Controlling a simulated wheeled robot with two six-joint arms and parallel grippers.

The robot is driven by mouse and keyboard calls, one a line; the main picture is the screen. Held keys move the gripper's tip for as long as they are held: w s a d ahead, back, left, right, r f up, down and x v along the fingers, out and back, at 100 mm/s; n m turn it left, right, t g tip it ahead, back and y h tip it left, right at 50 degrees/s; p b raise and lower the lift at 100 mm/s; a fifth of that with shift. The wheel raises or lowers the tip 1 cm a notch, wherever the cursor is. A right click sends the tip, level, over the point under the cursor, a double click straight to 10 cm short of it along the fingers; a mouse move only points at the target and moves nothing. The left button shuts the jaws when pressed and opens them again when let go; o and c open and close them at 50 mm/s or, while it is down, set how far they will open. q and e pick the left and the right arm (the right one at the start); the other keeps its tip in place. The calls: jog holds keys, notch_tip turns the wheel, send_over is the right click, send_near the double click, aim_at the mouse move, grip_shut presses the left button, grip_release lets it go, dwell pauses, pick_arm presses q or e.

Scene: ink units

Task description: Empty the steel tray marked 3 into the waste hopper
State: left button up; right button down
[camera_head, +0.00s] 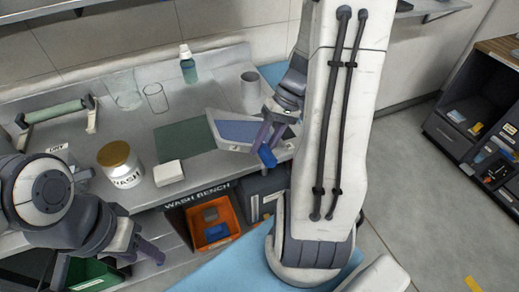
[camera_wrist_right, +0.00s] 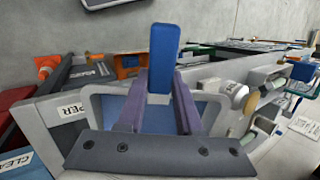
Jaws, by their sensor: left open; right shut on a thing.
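A grey-rimmed tray (camera_head: 216,141) with a blue-violet inside sits at the bench's right front edge in the head view. It carries a small mark on its front that I cannot read surely. Its rim shows behind my fingers in the wrist view (camera_wrist_right: 96,103). My right gripper (camera_head: 266,146) is shut on a blue block-shaped piece (camera_wrist_right: 163,58), also visible in the head view (camera_head: 267,157). I cannot tell if this piece belongs to the tray. My left gripper (camera_head: 138,256) is open and empty before the bench. I cannot surely pick out the waste hopper.
The floor at right is largely clear.

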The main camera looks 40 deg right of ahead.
jog(key=shift+d+r+y+p, duration=0.6)
jog(key=shift+r+p, duration=0.25)
jog(key=shift+d+r+y+p, duration=0.7)
jog(key=shift+d+y+p, duration=0.2)
jog(key=shift+p, duration=0.2)
jog(key=shift+d+r+y+p, duration=0.45)
jog(key=shift+d+y+p, duration=0.4)
jog(key=shift+y+p, duration=0.05)
jog(key=shift+w+d+r+y+p, duration=0.15)
jog(key=shift+d+y+p, duration=0.2)
jog(key=shift+d+y, duration=0.3)
